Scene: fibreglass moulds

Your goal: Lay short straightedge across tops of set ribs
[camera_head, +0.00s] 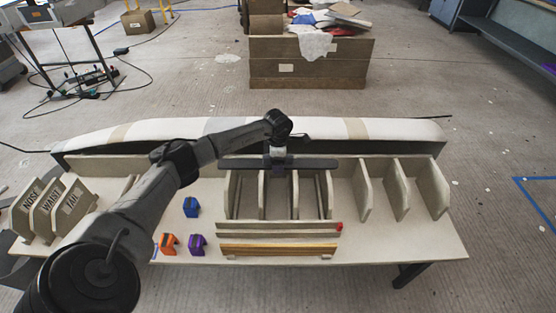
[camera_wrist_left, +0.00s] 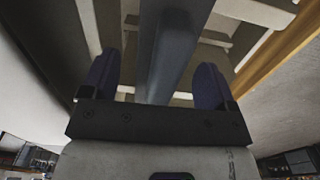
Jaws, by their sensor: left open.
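A short dark straightedge (camera_head: 312,163) lies left to right at the tops of the middle ribs (camera_head: 244,192); whether it touches every rib cannot be told. My left gripper (camera_head: 278,161) is above the middle of the straightedge, and its fingertips are hard to make out in the head view. In the left wrist view the two dark fingers (camera_wrist_left: 157,80) stand apart, one on each side of the grey straightedge (camera_wrist_left: 175,45), with gaps between. Pale ribs and crosspieces show beyond it. My right gripper is not in view.
More upright ribs (camera_head: 397,190) stand at the right of the bench (camera_head: 420,240). Labelled panels (camera_head: 45,212) stand at the left. Blue (camera_head: 190,207), orange (camera_head: 168,243) and purple (camera_head: 197,244) blocks lie near my left arm. Long strips (camera_head: 278,249) lie in front, a long pale mould (camera_head: 395,129) behind.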

